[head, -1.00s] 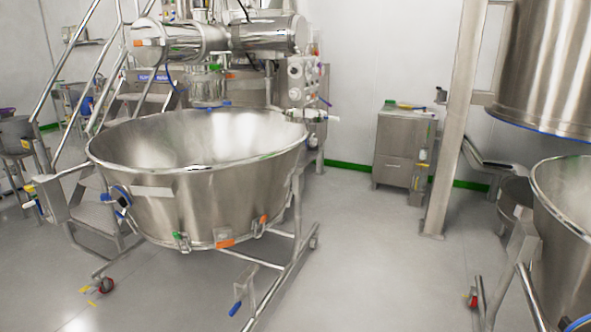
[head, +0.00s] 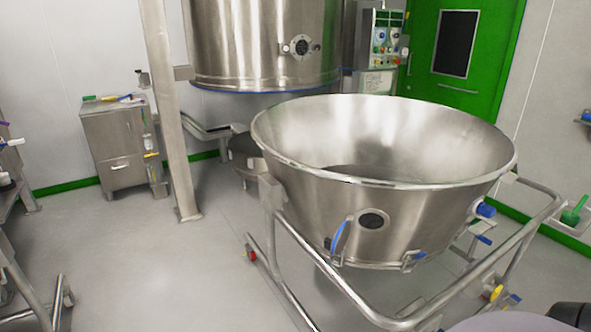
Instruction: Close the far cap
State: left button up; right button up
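No thing in view can be told for sure as the far cap. A steel bowl on a wheeled frame (head: 300,165) stands in the middle, with a dark round port (head: 372,220) on its front wall and a blue handle (head: 338,238) beside it. A blue knob (head: 485,209) sticks out on the bowl's right side. Behind it hangs a large steel vessel (head: 235,50) with a round fitting (head: 300,46) on its wall. Whether any of these is open or closed is too small to tell. Neither of my grippers is in view.
The bowl's tubular frame (head: 350,295) juts toward me at the lower right. A steel post (head: 166,120) and a cabinet (head: 117,145) stand at the left. A green door (head: 466,45) is at the back right. The floor at the left middle (head: 150,260) is clear.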

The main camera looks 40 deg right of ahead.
aim_at(335, 246)
jog(key=i+z, duration=0.2)
jog(key=z, duration=0.2)
jog(key=i+j+z, duration=0.15)
jog(key=z, duration=0.25)
jog(key=i+j+z, duration=0.15)
jog(key=z, duration=0.25)
jog(key=i+j+z, duration=0.15)
jog(key=z, duration=0.25)
jog(key=j+z, duration=0.4)
jog(key=i+j+z, duration=0.25)
jog(key=j+z, duration=0.3)
jog(key=i+j+z, duration=0.25)
jog(key=j, duration=0.3)
jog(key=j+z, duration=0.35)
jog(key=i+j+z, duration=0.1)
jog(key=j+z, duration=0.45)
jog(key=z, duration=0.15)
